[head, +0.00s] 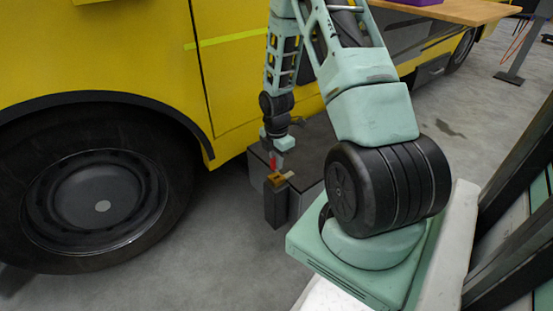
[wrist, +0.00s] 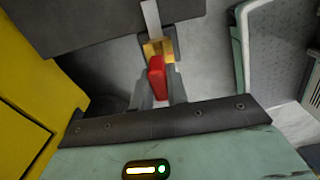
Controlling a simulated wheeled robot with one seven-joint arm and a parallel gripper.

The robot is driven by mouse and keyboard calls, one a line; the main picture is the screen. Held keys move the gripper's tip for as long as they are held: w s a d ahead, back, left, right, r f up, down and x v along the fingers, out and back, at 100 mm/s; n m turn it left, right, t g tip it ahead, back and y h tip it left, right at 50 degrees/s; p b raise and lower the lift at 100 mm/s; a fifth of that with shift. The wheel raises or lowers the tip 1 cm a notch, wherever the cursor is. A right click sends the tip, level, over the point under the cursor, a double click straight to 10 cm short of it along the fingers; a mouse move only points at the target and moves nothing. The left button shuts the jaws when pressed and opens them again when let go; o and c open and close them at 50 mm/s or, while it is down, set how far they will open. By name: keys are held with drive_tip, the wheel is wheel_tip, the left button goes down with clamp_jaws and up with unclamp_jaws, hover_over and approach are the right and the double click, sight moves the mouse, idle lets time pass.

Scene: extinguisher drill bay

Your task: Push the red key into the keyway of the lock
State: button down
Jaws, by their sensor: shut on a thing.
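The red key (wrist: 157,80) is held between the fingers of my gripper (wrist: 160,92), which is shut on it. The brass lock (wrist: 168,48) lies just beyond the key in the wrist view, and the key's far end overlaps it there. I cannot tell whether the key's tip touches the lock or is inside the keyway, which is hidden. In the head view, my gripper (head: 274,153) points down with the red key (head: 273,164) under it. The brass lock (head: 280,181) sits right below, on top of a dark post (head: 275,208).
A grey block with a dark top (head: 312,160) stands behind the post, close to the gripper. A yellow truck (head: 110,50) with a large wheel (head: 95,205) fills the left and back. The grey floor (head: 215,250) in front of the post is clear.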

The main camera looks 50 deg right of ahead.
drive_tip(key=shift+f+b, duration=0.9)
drive_tip(key=shift+f, duration=1.1)
drive_tip(key=c, duration=1.3)
unclamp_jaws()
wheel_tip(320, 180, up, 18)
drive_tip(key=p, duration=0.6)
drive_tip(key=shift+f+p, duration=0.25)
drive_tip(key=shift+p, duration=0.15)
